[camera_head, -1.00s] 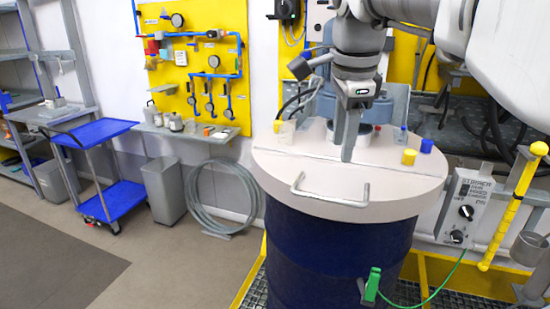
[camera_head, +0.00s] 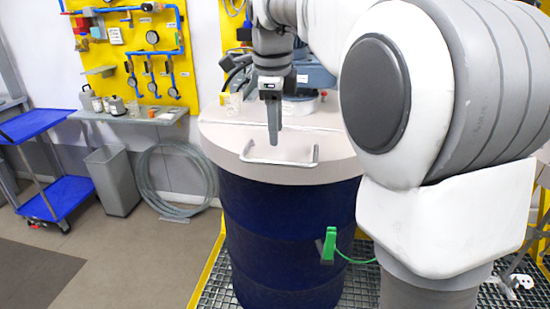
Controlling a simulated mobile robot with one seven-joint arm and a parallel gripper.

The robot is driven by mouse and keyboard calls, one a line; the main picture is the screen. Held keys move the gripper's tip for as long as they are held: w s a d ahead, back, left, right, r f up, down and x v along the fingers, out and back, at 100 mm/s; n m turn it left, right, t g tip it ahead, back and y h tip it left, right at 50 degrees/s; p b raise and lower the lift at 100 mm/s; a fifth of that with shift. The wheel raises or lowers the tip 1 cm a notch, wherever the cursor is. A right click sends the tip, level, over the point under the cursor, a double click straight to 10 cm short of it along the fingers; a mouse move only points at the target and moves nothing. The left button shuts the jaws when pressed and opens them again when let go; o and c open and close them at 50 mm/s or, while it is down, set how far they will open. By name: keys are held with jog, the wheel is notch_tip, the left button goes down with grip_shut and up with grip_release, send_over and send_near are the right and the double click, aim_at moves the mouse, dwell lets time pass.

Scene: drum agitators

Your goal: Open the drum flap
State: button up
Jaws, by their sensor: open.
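The blue drum (camera_head: 275,230) stands on a metal grating. Its pale lid has a front flap (camera_head: 300,172) with a silver bar handle (camera_head: 280,162). The flap lies flat and closed. My gripper (camera_head: 274,138) points down just above and behind the handle, near its middle. In this view its fingers line up one behind the other, so the gap between them is hidden. Nothing shows held in it. I cannot tell whether a fingertip touches the handle or the lid. My arm hides the right side of the lid.
A green clamp (camera_head: 329,245) with a green cable sits at the drum's front right. A grey bin (camera_head: 114,180), a coiled hose (camera_head: 172,182) and a blue cart (camera_head: 45,160) stand to the left. A small shelf with jars (camera_head: 130,115) is on the wall. The floor at left is clear.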

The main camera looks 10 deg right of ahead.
aim_at(276, 163)
jog(key=f, duration=0.2)
jog(key=w+f, duration=0.1)
jog(key=f, duration=0.2)
jog(key=f+b, duration=0.1)
jog(key=f, duration=0.1)
jog(key=shift+w+d+f, duration=0.2)
jog(key=shift+d+f, duration=0.05)
jog(key=shift+f, duration=0.05)
grip_shut()
dwell(1.0)
